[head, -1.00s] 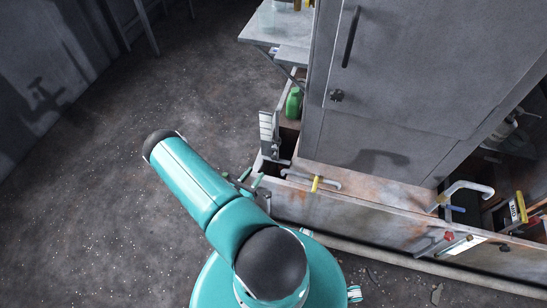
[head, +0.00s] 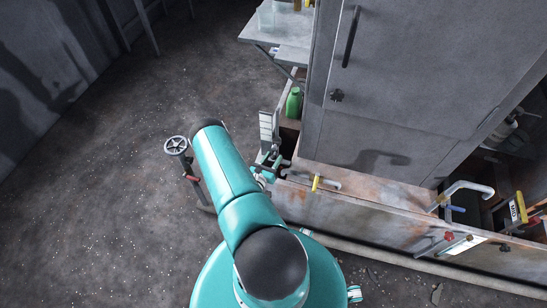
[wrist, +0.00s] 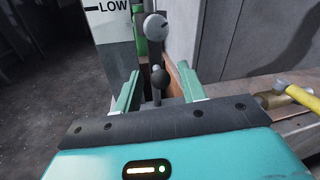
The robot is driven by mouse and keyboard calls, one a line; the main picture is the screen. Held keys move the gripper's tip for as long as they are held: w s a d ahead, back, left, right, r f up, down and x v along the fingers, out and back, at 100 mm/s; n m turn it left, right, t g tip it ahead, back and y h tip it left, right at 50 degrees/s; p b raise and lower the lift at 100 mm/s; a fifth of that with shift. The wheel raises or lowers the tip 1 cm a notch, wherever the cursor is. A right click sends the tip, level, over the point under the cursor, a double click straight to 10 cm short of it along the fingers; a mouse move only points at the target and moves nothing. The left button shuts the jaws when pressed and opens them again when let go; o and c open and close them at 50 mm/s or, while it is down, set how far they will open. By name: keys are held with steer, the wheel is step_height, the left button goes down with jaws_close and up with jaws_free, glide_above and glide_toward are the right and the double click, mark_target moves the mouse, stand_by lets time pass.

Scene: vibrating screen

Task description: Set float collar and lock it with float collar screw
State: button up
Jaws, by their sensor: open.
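In the wrist view my gripper (wrist: 159,72) is open, with its two teal fingers apart. A black ball knob (wrist: 160,79) on a thin upright rod shows between the fingers, with no clear contact. Above it is a grey round piece (wrist: 156,27) with a slot-like mark, in line with the rod. I cannot tell which of these is the float collar and which its screw. A white plate marked LOW (wrist: 106,22) stands behind, to the left. In the head view this white plate (head: 266,127) stands at the trough corner, and my gripper is beside its foot, partly hidden by my arm.
A handwheel on a stand (head: 177,146) is left of my arm. A green bottle (head: 293,103) is behind the plate. The grey cabinet (head: 420,80) blocks the right; floor at left is open.

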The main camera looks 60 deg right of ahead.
mark_target(275, 147)
steer(key=shift+d, duration=0.6)
steer(key=shift+c, duration=0.2)
steer(key=shift+s, duration=0.1)
jaws_close()
step_height(275, 147, up, 9)
steer(key=shift+s+r, duration=0.2)
steer(key=shift+r, duration=0.35)
